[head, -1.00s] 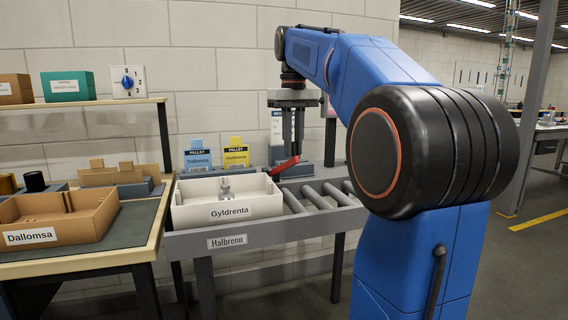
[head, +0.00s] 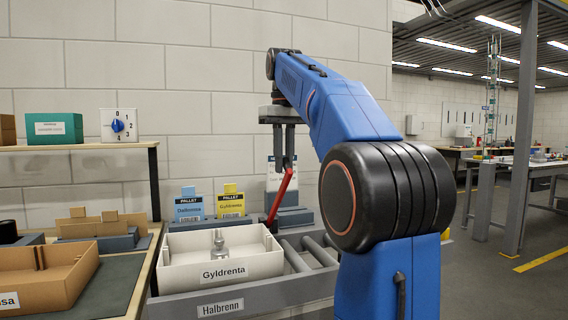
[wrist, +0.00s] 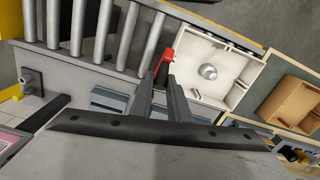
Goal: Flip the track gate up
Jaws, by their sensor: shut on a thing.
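The track gate (head: 279,198) is a red bar at the right end of the white Gyldrenta tray, beside the roller track. It now stands steeply, tilted a little to the right at its top. My gripper (head: 284,160) points down from above and is shut on the upper end of the gate. In the wrist view the red gate (wrist: 164,60) shows at the tips of my gripper (wrist: 164,76), next to the tray's edge. The gate's lower end is partly hidden behind the tray wall.
The white tray (head: 178,277) sits on the track, with a small grey metal piece (head: 219,247) inside. Rollers (head: 318,250) lie to its right. Blue (head: 189,207) and yellow (head: 231,204) pallet cards stand behind. A cardboard tray (head: 62,288) is at left.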

